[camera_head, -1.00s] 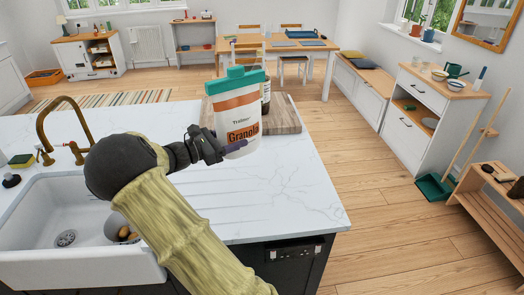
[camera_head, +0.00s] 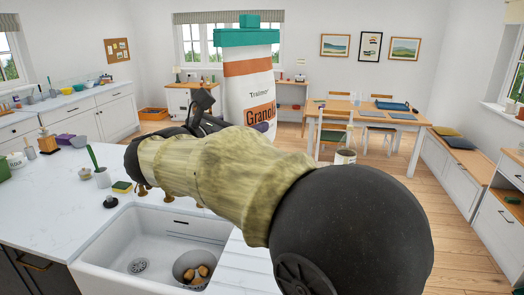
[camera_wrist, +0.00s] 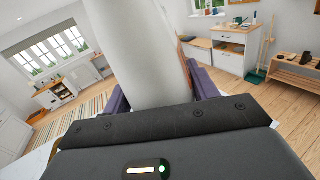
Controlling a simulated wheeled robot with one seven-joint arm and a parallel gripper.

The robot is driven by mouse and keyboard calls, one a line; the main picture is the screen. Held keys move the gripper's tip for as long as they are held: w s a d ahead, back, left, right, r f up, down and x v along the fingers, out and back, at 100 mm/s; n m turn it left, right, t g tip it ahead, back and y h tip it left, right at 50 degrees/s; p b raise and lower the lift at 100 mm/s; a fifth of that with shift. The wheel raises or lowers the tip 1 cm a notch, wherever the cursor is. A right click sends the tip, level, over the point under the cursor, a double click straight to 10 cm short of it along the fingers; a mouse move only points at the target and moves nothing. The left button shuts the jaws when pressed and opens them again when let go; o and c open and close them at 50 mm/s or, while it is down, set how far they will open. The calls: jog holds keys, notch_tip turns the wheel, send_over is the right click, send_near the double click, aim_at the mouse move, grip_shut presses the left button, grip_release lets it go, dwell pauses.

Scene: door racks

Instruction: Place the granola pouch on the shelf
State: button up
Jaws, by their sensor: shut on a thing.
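The granola pouch (camera_head: 249,85) is white with a teal top, an orange band and "Granola" lettering. It is upright in the head view, held up above the counter and close to the camera. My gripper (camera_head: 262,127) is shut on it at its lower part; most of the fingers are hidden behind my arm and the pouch. In the wrist view the pouch (camera_wrist: 150,45) is a large pale shape between the purple fingers (camera_wrist: 205,82). Open shelves show on a small wooden unit (camera_head: 292,94) at the far wall; I cannot tell which shelf the task means.
The white counter (camera_head: 50,205) holds a sink (camera_head: 150,245) with a bowl, a sponge (camera_head: 121,187) and a cup with a green brush (camera_head: 102,177). A dining table (camera_head: 380,113) stands farther back. A low wooden rack (camera_wrist: 295,75) shows at right in the wrist view.

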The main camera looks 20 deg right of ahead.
aim_at(231, 84)
jog(key=s+a+r, duration=0.1)
jog(key=s+r, duration=0.1)
jog(key=r, duration=0.1)
jog(key=s+a+r+n+t+y, duration=0.1)
jog(key=s+r, duration=0.1)
jog(key=r, duration=0.1)
jog(key=s+a+r+t+p, duration=0.1)
jog(key=s+r, duration=0.1)
jog(key=r, duration=0.1)
jog(key=shift+s+a+r+y, duration=0.15)
jog(key=shift+s+r+y, duration=0.1)
jog(key=shift+s+y, duration=0.05)
jog(key=s+a+r+n+t+y, duration=0.1)
jog(key=s+r+n, duration=0.1)
jog(key=s+r, duration=0.5)
jog(key=shift+s+a+r+p, duration=0.4)
jog(key=shift+s, duration=0.25)
jog(key=shift+w, duration=0.1)
